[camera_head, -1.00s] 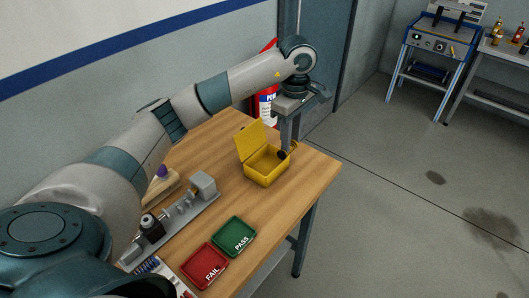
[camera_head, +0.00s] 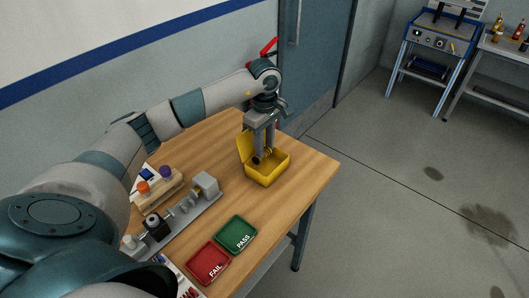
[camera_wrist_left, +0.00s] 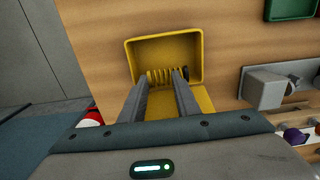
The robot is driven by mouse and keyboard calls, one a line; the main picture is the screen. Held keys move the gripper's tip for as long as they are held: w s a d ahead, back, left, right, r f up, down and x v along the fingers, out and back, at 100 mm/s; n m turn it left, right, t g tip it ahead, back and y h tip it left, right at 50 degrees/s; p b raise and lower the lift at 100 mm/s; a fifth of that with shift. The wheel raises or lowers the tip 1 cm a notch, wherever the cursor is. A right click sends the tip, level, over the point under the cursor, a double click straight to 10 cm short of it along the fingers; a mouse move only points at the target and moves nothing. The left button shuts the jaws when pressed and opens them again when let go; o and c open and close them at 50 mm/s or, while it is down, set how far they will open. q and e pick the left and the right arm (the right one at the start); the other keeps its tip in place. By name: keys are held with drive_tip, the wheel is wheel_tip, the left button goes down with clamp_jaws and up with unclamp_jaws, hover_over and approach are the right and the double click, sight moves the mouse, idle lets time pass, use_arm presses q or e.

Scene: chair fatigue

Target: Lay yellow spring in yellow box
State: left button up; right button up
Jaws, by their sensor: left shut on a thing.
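The yellow box (camera_head: 272,172) stands with its lid up near the far end of the wooden table. The box also shows in the left wrist view (camera_wrist_left: 135,58). My left gripper (camera_head: 263,152) points down at the box opening. It is shut on the yellow spring (camera_wrist_left: 160,77), whose coils show between and beside the fingertips in the left wrist view. A dark end piece of the spring (camera_head: 256,161) shows in the head view. The spring is over or inside the box; I cannot tell whether it touches the floor of the box. My right gripper is not in view.
A green PASS tray (camera_head: 236,234) and a red FAIL tray (camera_head: 208,262) lie at the table's near edge. A grey test fixture (camera_head: 180,215) and a wooden holder (camera_head: 160,190) with coloured knobs stand left of them. Bare tabletop lies between box and trays.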

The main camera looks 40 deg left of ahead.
sight(265, 149)
use_arm(q)
wheel_tip(265, 149, down, 3)
drive_tip(key=shift+r+p, duration=0.15)
drive_tip(key=shift+p, duration=0.7)
drive_tip(key=shift+f, duration=0.35)
drive_tip(key=shift+f+b, duration=0.15)
drive_tip(key=shift+b, duration=0.15)
drive_tip(key=o, duration=1)
drive_tip(key=shift+o, duration=0.2)
